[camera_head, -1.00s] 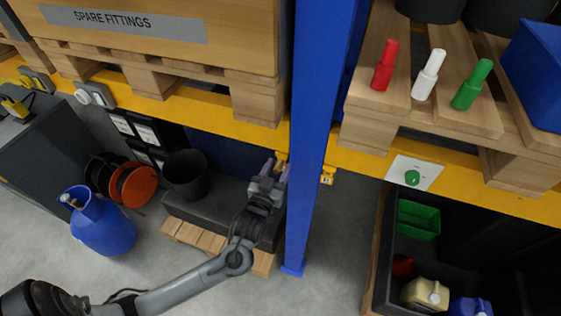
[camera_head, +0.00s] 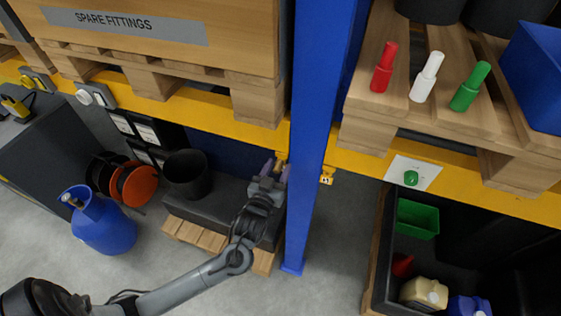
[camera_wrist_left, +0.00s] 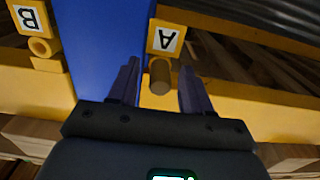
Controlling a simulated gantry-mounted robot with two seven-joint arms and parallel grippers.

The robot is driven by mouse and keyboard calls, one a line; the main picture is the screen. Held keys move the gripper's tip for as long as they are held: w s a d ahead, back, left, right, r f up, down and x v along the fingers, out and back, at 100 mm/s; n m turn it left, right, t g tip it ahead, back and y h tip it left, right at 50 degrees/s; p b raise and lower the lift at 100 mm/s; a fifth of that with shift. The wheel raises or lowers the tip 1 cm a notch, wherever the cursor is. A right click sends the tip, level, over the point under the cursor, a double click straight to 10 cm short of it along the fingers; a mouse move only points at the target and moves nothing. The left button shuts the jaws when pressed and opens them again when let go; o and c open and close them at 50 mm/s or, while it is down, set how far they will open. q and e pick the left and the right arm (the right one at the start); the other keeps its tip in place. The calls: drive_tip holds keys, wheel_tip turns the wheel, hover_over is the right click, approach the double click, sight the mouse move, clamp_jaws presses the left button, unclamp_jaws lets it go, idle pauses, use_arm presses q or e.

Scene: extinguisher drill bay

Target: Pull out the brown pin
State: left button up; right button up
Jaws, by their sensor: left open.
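The brown pin (camera_wrist_left: 160,77) is a short round cylinder in the left wrist view, sticking out below a yellow tag (camera_wrist_left: 165,39) marked A. My left gripper (camera_head: 277,170) is open at the yellow beam, beside the blue post. In the left wrist view its two purple-grey fingers stand on either side of the pin, with gaps showing between them and it. My right gripper is not in view.
The blue post (camera_head: 317,130) stands right of my left gripper. A yellow fitting marked B (camera_wrist_left: 40,47) is on its other side. A black bucket (camera_head: 187,175) is left of the gripper.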

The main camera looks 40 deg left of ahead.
use_arm(q)
drive_tip(key=shift+c, duration=0.5)
clamp_jaws()
drive_tip(key=shift+s, duration=0.1)
drive_tip(key=shift+s+d, duration=0.1)
drive_tip(key=shift+s, duration=0.1)
drive_tip(key=shift+p+v, duration=0.95)
drive_tip(key=shift+v, duration=0.75)
drive_tip(key=shift+p+v, duration=0.4)
drive_tip(key=shift+v, duration=0.55)
